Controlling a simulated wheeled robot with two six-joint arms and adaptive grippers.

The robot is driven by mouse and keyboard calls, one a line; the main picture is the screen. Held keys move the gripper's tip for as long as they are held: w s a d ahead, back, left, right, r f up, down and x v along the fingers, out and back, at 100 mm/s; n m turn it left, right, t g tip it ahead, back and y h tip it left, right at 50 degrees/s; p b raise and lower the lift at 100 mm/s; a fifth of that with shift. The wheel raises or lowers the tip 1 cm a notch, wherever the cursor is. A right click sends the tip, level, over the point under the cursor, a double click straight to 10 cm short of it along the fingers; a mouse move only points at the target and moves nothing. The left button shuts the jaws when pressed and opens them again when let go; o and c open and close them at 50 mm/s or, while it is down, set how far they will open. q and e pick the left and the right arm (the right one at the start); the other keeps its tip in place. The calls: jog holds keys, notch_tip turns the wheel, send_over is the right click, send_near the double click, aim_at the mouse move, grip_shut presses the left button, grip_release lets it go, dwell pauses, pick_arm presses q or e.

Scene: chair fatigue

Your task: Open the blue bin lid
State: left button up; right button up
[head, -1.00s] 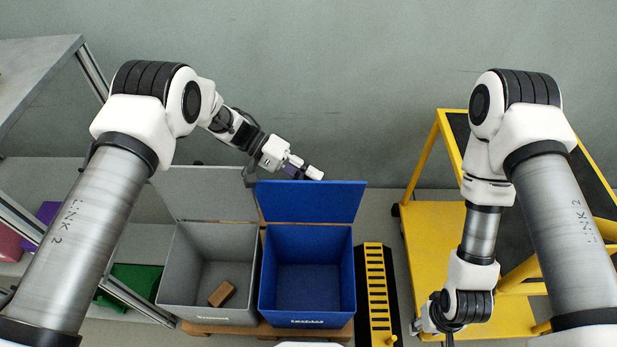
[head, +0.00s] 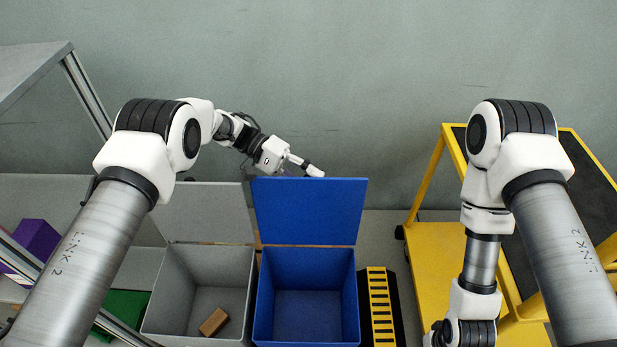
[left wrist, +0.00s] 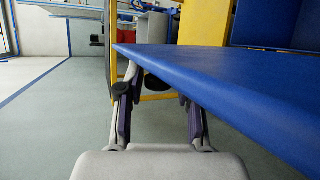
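The blue bin (head: 308,305) stands open with its inside in view and empty. Its blue lid (head: 310,212) is raised at the back edge and leans back. My left gripper (head: 314,170) is at the lid's far top edge, partly hidden behind it. In the left wrist view the lid (left wrist: 225,85) crosses close over the right finger, hiding its upper part; the gripper (left wrist: 158,95) has its fingers apart with nothing clearly held. I cannot tell whether it touches the lid. My right gripper is outside the head view.
A grey bin (head: 160,305) with its lid (head: 205,213) raised stands left of the blue bin, with a brown block (head: 214,321) inside. A yellow slotted piece (head: 381,305) lies at the right. A yellow cart (head: 435,255) stands farther right. Shelving is at the left.

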pick_arm(q)
jog(key=shift+a, duration=0.1)
jog(key=v, duration=1.2)
